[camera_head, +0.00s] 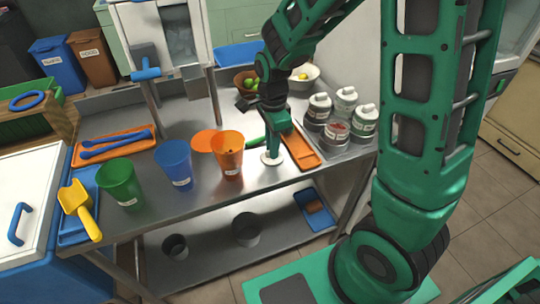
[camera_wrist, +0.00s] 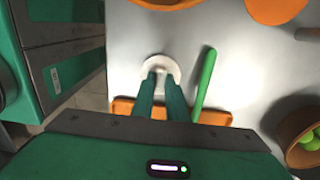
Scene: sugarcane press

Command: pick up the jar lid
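The jar lid (camera_head: 271,159) is a small white disc on the steel table, right of the orange cup. It also shows in the wrist view (camera_wrist: 160,68), under my fingertips. My gripper (camera_head: 271,152) points down over it, with both green fingertips (camera_wrist: 160,76) at the lid's middle. A narrow gap shows between the fingers. The fingers hide part of the lid, and I cannot tell whether they are clamped on a raised part of it.
A green stick-like thing (camera_wrist: 205,80) lies close to the right of my fingers. An orange tray (camera_head: 300,148) is just right of the lid. The orange cup (camera_head: 228,152) is on its left.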

